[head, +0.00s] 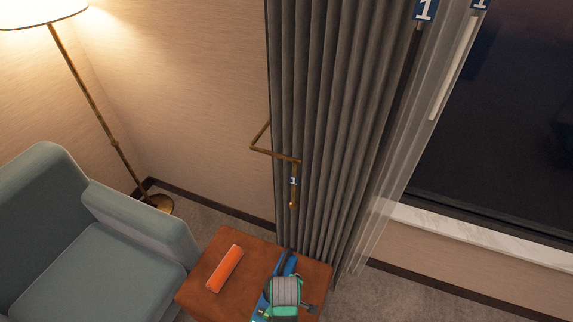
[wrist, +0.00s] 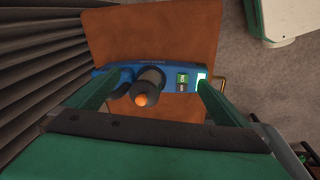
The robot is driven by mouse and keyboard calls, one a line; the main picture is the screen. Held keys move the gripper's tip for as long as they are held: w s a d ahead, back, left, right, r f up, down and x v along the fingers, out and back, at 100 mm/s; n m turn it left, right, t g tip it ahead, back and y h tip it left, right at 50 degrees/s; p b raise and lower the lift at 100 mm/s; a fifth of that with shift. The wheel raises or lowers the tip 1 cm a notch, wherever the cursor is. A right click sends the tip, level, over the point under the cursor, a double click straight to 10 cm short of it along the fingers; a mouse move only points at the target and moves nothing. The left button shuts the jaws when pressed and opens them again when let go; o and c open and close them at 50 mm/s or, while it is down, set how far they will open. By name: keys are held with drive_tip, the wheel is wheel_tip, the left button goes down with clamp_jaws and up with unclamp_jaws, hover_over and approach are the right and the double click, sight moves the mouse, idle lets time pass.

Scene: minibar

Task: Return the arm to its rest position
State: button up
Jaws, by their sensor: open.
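My gripper (wrist: 161,88) is open, with its two green fingers spread apart. Between and beyond the fingers a blue device (wrist: 185,77) with a dark upright knob and a small green panel lies on a brown table. The knob has an orange tip. Nothing is clearly held. In the head view my gripper (head: 285,300) hangs over the right part of the brown table (head: 240,252), and its wrist hides part of the blue device (head: 289,263). I cannot tell whether the fingers touch the device.
Grey curtains (head: 325,120) with a brass hook hang just behind the table. A dark window (head: 500,140) is at right.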

drive_tip(key=s+f+m+t, duration=0.2)
drive_tip(key=s+m+t, duration=0.1)
drive_tip(key=s, duration=0.3)
drive_tip(key=s+r+m+t, duration=0.5)
drive_tip(key=s+r+t, duration=0.1)
drive_tip(key=s+r, duration=0.45)
drive_tip(key=s+r+m+t, duration=0.1)
drive_tip(key=s+r+t, duration=0.1)
drive_tip(key=r, duration=0.5)
drive_tip(key=s+r+m+t, duration=0.2)
drive_tip(key=s+r, duration=0.1)
drive_tip(key=r, duration=0.4)
drive_tip(key=shift+s+d+r, duration=0.25)
drive_tip(key=shift+s, duration=0.1)
drive_tip(key=shift+r, duration=0.3)
drive_tip(key=shift+c, duration=0.3)
